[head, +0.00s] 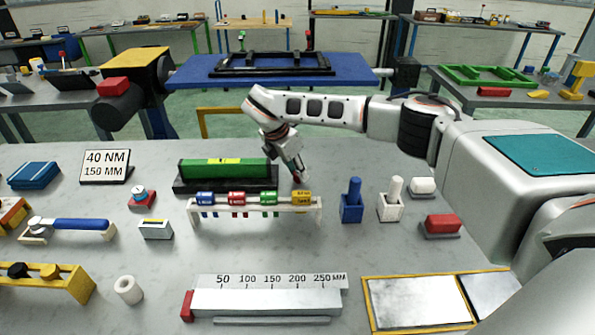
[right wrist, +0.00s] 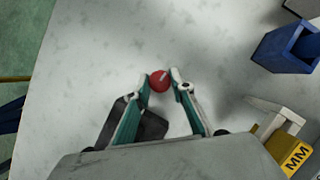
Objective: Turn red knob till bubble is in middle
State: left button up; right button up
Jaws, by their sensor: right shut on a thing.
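The green spirit level (head: 225,171) lies on a black base (head: 188,187) at the middle of the table. Its yellow-green vial (head: 223,161) shows on top, but the bubble's exact place is too small to tell. In the right wrist view the red knob (right wrist: 160,81) sits between the fingertips of my right gripper (right wrist: 162,82), which is shut on it. In the head view my right gripper (head: 300,173) points down at the right end of the level, and it hides the knob there. My left gripper is not in view.
A white rack (head: 255,207) with several coloured tags stands just in front of the level. A blue holder (head: 351,205) and a white holder (head: 390,208) stand to the right. A 40 NM sign (head: 107,166) stands to the left.

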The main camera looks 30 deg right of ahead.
jog(key=shift+a+f+m+g, duration=0.1)
jog(key=shift+m+g, duration=0.5)
jog(key=shift+m, duration=0.7)
jog(key=o, duration=1.1)
jog(key=shift+c, duration=0.2)
jog(key=v, duration=1.2)
